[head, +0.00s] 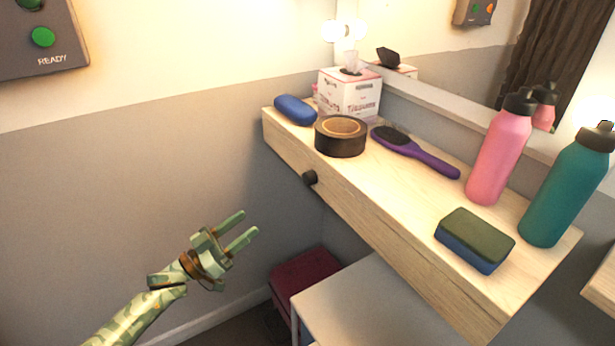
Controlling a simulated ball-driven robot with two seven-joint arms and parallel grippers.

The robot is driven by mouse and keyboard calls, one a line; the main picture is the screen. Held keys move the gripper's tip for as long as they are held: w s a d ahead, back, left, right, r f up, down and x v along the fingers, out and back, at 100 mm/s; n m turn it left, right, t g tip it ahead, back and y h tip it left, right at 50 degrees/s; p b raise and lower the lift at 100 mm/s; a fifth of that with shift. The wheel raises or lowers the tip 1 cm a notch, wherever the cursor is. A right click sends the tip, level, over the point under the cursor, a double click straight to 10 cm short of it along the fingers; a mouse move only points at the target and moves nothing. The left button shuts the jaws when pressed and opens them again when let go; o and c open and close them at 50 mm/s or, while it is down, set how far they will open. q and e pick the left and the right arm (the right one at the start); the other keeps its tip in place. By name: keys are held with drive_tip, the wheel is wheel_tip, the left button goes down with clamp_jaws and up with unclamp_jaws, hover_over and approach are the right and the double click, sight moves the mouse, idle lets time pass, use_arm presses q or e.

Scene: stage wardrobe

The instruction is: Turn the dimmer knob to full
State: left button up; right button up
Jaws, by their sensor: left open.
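A small black dimmer knob (310,178) sticks out of the front edge of the wooden shelf (375,218), left of its middle. My left gripper (243,226), with green fingers, is open and empty in front of the wall. It is to the left of the knob and lower in the picture, apart from it. No mark on the knob can be made out, so its setting cannot be told. My right gripper does not show.
A white table (365,305) and dark red stool (303,273) are below.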

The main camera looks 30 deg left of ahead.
use_arm(q)
drive_tip(key=h+b, duration=0.1)
drive_tip(key=b, duration=0.2)
approach(306, 181)
drive_tip(key=shift+n, duration=0.3)
drive_tip(key=x, duration=0.8)
drive_tip(key=shift+a+f, duration=0.1)
drive_tip(key=shift+a, duration=0.05)
drive_tip(key=shift+w+r, duration=0.2)
drive_tip(key=shift+w, duration=0.1)
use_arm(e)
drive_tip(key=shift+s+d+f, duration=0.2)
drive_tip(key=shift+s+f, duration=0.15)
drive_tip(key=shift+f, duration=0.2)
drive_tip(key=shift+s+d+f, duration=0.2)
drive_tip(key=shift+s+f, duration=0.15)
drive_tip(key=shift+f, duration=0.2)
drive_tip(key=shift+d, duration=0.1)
use_arm(q)
drive_tip(key=c, duration=1)
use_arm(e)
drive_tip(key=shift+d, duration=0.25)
